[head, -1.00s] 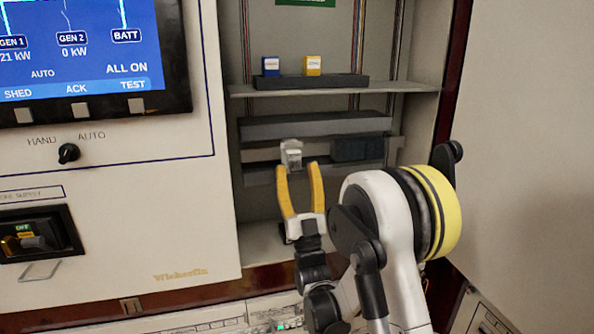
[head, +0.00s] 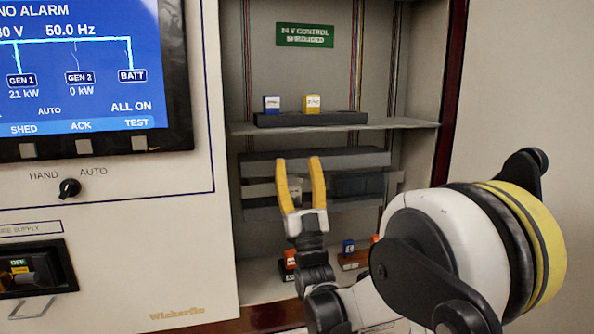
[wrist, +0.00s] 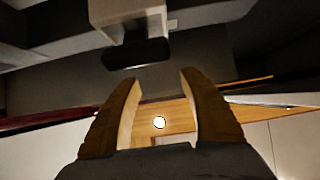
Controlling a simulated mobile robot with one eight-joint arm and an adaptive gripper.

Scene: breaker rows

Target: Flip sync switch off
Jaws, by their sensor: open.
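I cannot identify a switch labelled sync. A small pale device (head: 295,189) sits on the rail in the open cabinet bay, partly hidden behind my fingers in the head view. My gripper (head: 299,163) is open, its yellow fingers pointing up in front of that device. In the wrist view my gripper (wrist: 160,80) is open and empty. A pale block (wrist: 128,14) with a dark rounded part (wrist: 137,53) hangs just beyond the fingertips, apart from them; it may be the same device. A black HAND/AUTO knob (head: 69,187) is on the left panel.
A dark block (head: 358,184) sits right of the device on the rail. The shelf (head: 400,125) above bears a blue block (head: 271,103) and a yellow block (head: 311,103). A blue block (head: 348,246) stands at the bay floor. A switch marked OFF (head: 30,270) is lower left.

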